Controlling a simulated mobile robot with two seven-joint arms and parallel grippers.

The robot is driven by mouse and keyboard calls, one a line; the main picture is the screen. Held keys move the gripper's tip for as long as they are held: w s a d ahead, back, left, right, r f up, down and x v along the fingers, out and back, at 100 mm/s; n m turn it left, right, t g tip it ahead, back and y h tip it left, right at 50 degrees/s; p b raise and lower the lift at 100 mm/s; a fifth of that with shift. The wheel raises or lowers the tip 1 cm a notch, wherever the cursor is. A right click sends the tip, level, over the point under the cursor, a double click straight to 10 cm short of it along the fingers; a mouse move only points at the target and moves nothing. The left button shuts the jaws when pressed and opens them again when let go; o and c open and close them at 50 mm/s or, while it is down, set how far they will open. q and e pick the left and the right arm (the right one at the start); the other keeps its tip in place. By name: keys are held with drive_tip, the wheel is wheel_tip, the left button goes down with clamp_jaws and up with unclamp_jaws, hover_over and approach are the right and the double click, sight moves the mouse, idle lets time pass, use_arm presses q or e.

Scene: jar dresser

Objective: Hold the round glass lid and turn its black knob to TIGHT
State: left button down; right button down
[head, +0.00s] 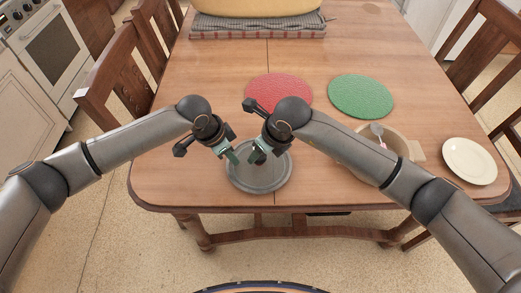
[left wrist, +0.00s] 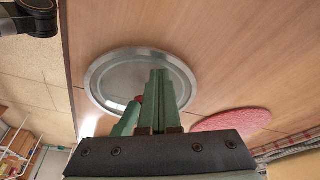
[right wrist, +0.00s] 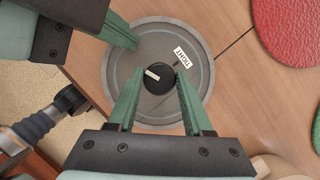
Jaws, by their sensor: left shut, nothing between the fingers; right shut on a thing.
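The round glass lid (head: 262,183) lies flat near the table's front edge, with a grey rim. In the right wrist view, its black knob (right wrist: 158,82) sits at the middle and carries a short white mark. A white TIGHT label (right wrist: 183,57) is on the glass to the knob's upper right; the mark lies on the knob's upper left part, not toward the label. My right gripper (head: 257,155) is shut on the knob, one finger on each side. My left gripper (head: 234,158) is shut and empty, over the lid's left part; its fingers also show in the left wrist view (left wrist: 158,85).
A red mat (head: 278,93) and a green mat (head: 361,96) lie behind the lid. A bowl (head: 365,170) with a spoon is partly hidden behind my right arm. A cream plate (head: 469,161) is at the right. Chairs flank the table.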

drive_tip(key=m, duration=0.2)
drive_tip(key=m+h, duration=0.1)
drive_tip(key=m+t, duration=0.1)
drive_tip(key=m, duration=0.1)
drive_tip(key=shift+s+a+f+m+h, duration=0.1)
drive_tip(key=shift+s+a+m+h, duration=0.1)
drive_tip(key=shift+a+m+h, duration=0.15)
drive_tip(key=shift+m+h, duration=0.95)
drive_tip(key=shift+m, duration=1.2)
drive_tip(key=c, duration=0.6)
unclamp_jaws()
drive_tip(key=o, duration=0.3)
drive_tip(key=shift+w+d, duration=0.1)
drive_tip(key=v, duration=1.2)
drive_tip(key=shift+s, duration=0.25)
